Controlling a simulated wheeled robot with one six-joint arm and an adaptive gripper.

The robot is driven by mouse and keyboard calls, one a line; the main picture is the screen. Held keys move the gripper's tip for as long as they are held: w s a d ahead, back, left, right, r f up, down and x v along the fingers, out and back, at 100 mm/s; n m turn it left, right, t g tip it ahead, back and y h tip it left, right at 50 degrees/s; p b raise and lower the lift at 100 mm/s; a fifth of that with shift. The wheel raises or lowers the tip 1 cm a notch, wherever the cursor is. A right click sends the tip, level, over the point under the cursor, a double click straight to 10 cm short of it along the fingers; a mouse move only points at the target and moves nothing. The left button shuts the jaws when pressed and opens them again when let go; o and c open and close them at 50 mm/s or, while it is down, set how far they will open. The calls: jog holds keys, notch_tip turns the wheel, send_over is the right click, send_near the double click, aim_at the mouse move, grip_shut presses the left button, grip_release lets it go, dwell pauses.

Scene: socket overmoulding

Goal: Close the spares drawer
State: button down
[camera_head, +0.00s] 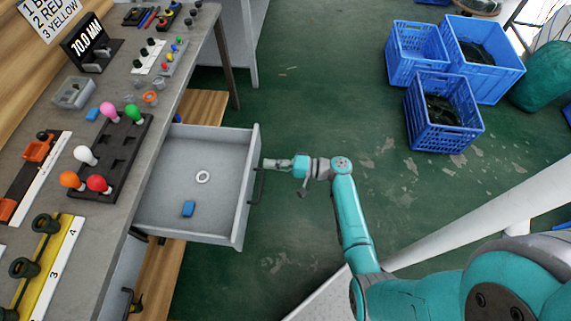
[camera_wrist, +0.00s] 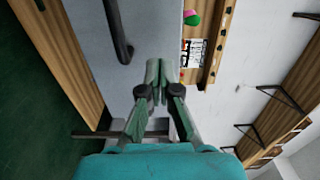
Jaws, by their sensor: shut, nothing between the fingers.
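The spares drawer (camera_head: 243,190) is pulled out from under the workbench. A white ring (camera_head: 203,177) and a small blue block (camera_head: 188,208) lie on its floor. Its dark bar handle (camera_head: 258,185) is on the outer front face, and a dark handle (camera_wrist: 118,32) also shows in the wrist view. My gripper (camera_head: 267,163) is shut and empty, with its fingertips at or very close to the drawer front, near the handle's far end. In the wrist view my shut fingers (camera_wrist: 160,68) point at the pale drawer front. Whether they touch it I cannot tell.
The workbench (camera_head: 150,95) carries bulb-shaped pieces in a dark rack (camera_head: 118,160), a clear tray (camera_head: 73,93) and a 70.0 MM display (camera_head: 88,42). Blue crates (camera_head: 445,125) stand on the floor at upper right. Open green floor lies right of the drawer.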

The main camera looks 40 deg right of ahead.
aim_at(253, 162)
jog(key=shift+x, duration=1.65)
